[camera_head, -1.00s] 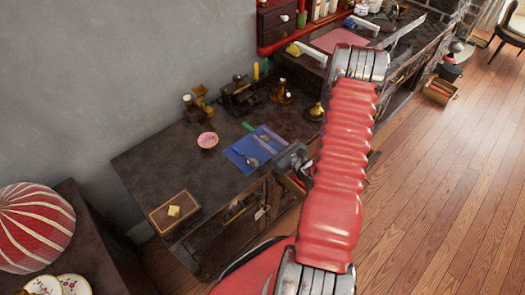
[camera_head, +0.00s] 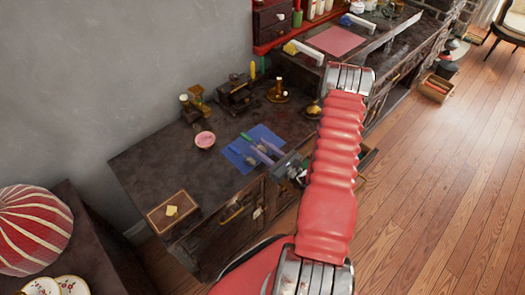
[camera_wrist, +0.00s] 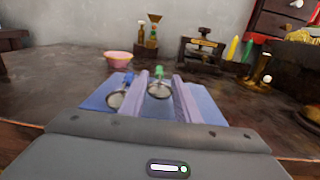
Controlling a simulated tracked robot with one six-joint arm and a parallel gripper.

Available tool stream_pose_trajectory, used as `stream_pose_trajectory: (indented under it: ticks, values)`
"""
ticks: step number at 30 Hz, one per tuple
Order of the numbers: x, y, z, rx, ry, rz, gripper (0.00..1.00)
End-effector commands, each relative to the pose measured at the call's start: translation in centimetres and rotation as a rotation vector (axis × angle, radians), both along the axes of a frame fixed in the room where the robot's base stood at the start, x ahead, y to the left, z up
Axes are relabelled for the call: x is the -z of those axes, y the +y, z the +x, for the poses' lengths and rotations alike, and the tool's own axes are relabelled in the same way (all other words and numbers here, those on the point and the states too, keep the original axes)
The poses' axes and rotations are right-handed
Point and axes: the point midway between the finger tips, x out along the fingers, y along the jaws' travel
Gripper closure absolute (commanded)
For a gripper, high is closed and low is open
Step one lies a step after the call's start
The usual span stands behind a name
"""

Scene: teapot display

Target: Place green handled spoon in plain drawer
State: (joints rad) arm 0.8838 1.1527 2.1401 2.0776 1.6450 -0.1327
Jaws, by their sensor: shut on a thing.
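The green handled spoon (camera_wrist: 159,90) is between the two purple fingers of my gripper (camera_wrist: 164,88) in the wrist view, over the blue cloth. Its green handle (camera_head: 246,136) points away from me, with the bowl toward my palm. In the head view my gripper (camera_head: 264,150) is low over the cloth, shut on this spoon; whether the spoon is lifted clear cannot be told. An open drawer (camera_head: 368,158) juts from the bench front, partly hidden behind my arm; whether it is the plain one is unclear.
A blue-handled spoon (camera_wrist: 118,97) lies on the blue cloth (camera_wrist: 208,105), left of my fingers. A pink bowl (camera_head: 205,140) stands left of the cloth, with brass items and a dark metal device behind. A wooden box (camera_head: 172,212) sits at the bench's near left corner.

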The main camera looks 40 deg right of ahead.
Motion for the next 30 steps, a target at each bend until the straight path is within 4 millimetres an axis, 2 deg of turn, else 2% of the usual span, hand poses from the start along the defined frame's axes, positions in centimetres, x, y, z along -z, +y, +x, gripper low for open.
stream_pose_trajectory:
  ticks: [6, 20, 21, 28, 30]
  values:
    - [1.9, 0.0, 0.0, 0.0, 0.0, 0.001, 0.92]
    - [2.3, 0.0, 0.0, 0.0, 0.0, 0.001, 0.92]
    - [2.4, 0.0, 0.0, 0.0, 0.001, 0.001, 0.7]
    - [2.3, 0.0, 0.0, 0.0, 0.001, 0.001, 0.54]
    - [2.3, 0.0, 0.0, 0.0, 0.0, 0.001, 0.52]
